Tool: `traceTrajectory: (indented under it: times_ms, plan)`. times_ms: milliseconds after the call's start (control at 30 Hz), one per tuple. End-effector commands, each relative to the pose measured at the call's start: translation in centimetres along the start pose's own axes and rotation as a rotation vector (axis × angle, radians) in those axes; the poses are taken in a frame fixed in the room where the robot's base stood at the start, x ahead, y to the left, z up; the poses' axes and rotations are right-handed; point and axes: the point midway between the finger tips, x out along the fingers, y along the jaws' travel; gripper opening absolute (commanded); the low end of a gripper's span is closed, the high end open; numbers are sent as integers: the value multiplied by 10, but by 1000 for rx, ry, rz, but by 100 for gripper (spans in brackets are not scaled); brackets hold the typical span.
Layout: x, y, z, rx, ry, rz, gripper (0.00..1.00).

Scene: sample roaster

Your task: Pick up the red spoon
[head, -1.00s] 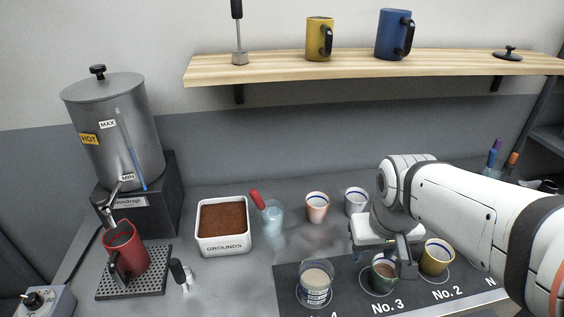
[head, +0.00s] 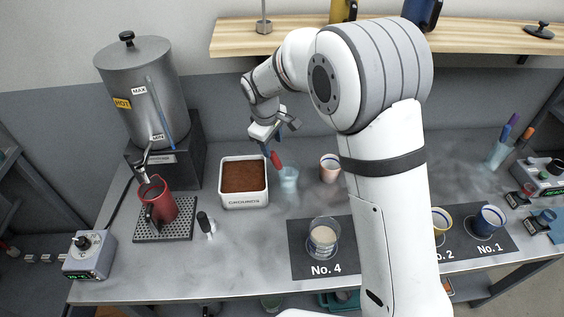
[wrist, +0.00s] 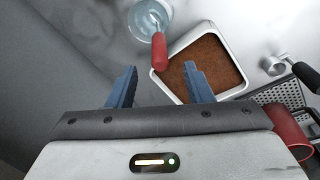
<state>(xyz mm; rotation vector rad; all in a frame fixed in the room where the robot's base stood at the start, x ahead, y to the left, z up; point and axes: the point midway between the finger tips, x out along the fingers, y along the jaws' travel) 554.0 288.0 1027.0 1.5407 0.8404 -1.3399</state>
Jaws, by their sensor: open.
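The red spoon (head: 275,159) stands tilted in a clear glass (head: 288,180), with its red handle sticking up. In the wrist view the red handle (wrist: 159,52) points toward my gripper, and its lower end lies in the glass (wrist: 150,19). My gripper (head: 270,141) is just above the handle in the head view. In the wrist view my gripper's blue fingers (wrist: 160,85) are apart and empty, with the handle just beyond the gap between them, not between the pads.
A white box of grounds (head: 244,187) stands left of the glass. A pink-rimmed cup (head: 330,168) stands to its right. A red mug (head: 158,200) is on the drip tray under the hot-water urn (head: 142,92). The wooden shelf (head: 300,38) is above.

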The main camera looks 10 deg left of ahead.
Motion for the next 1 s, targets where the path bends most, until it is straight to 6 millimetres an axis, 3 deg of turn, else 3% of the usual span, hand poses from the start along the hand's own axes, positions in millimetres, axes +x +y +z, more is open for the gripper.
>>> traceTrajectory:
  times_ms: [167,700,1000]
  plan:
    - [12,-2,-11,-33,-2,1,46]
    - [79,2,-4,-30,-3,0,46]
    - [83,2,-4,-28,-1,2,45]
